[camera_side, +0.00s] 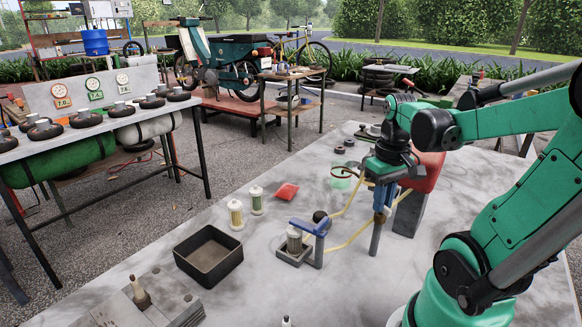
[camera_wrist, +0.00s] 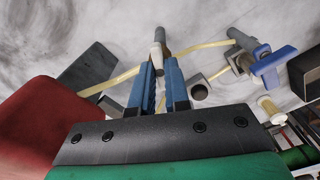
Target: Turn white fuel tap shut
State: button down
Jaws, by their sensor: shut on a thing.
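The white fuel tap (camera_wrist: 158,62) shows in the wrist view between the tips of my gripper's blue fingers, on top of a grey post (camera_wrist: 160,36). My gripper (camera_side: 380,212) points down over the same post (camera_side: 375,238) in the side view and is shut on the tap. The fingers hide most of the tap, and I cannot tell how far its handle is turned. Pale yellow fuel hose (camera_wrist: 205,47) runs away on both sides of the post. A red tank (camera_side: 428,170) stands close behind my gripper and fills the lower left of the wrist view (camera_wrist: 45,130).
A blue T-shaped piece (camera_side: 318,232) and a small grey holder (camera_side: 294,254) stand left of the post.

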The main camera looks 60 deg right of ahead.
jog(key=m, duration=1.1)
jog(key=shift+m, duration=0.4)
dwell(0.3)
jog(key=c, duration=0.9)
grip_release()
jog(key=shift+o, duration=0.2)
jog(key=shift+r, duration=2.8)
